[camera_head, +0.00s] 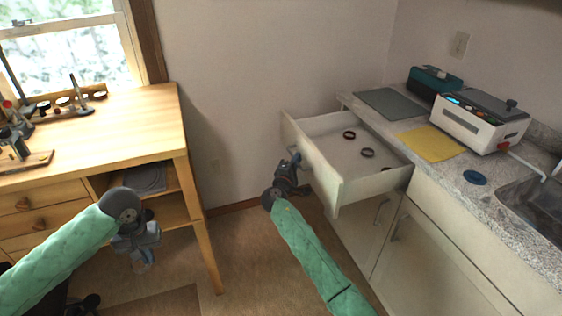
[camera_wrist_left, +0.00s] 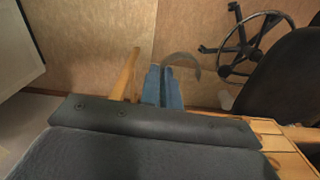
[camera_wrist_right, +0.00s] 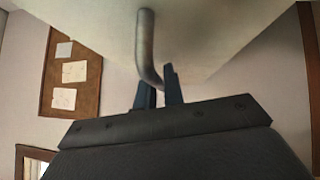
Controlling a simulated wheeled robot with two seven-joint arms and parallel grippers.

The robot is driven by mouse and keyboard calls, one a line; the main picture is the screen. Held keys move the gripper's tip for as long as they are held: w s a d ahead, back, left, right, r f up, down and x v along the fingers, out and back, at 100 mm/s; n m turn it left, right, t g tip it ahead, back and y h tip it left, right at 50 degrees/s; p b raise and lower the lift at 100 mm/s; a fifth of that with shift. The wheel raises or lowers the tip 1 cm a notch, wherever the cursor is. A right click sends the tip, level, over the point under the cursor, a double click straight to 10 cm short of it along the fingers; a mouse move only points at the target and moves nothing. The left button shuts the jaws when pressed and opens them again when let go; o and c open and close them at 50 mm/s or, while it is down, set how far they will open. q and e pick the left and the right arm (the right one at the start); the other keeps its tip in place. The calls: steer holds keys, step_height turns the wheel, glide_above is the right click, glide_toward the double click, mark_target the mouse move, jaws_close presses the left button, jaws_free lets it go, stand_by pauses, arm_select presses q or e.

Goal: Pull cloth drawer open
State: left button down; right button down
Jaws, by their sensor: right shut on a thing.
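The white drawer (camera_head: 345,187) under the grey stone counter is pulled out. My right gripper (camera_head: 293,163) is at the drawer's front. In the right wrist view, its fingers (camera_wrist_right: 160,95) are shut on the curved grey metal handle (camera_wrist_right: 147,45) of the drawer. My left gripper (camera_head: 146,256) hangs in free air before the wooden desk, away from the drawer.
The wooden desk (camera_head: 100,120) stands on the left. The counter (camera_head: 480,190) holds a yellow cloth (camera_head: 431,143), a grey mat (camera_head: 390,103), a white device (camera_head: 478,122) and a blue disc (camera_head: 475,177). A sink (camera_head: 535,200) is at the right. Open floor lies between desk and cabinets.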

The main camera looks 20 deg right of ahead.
steer(key=shift+f, duration=0.15)
steer(key=c, duration=1.5)
jaws_free()
